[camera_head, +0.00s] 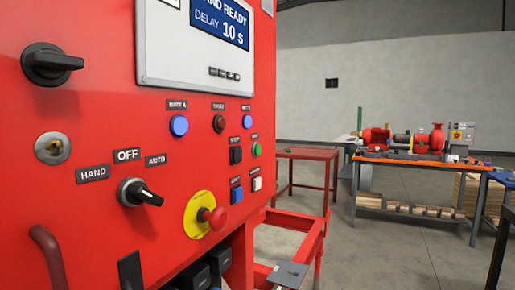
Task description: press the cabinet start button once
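The red cabinet (100,120) fills the left of the head view, close to me. A small green button (257,149), the likeliest start button, sits near its right edge under a small label too blurred to read. A black button (236,155) is just left of it, under a label that seems to read STOP. Below them are a blue button (237,194) and a white button (256,183). The display (222,28) reads "DELAY 10 S"; its upper line is cut off. My gripper is not in view.
A red mushroom knob (214,217) on a yellow disc projects below the buttons. A red frame (308,240) stands at the cabinet's right.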

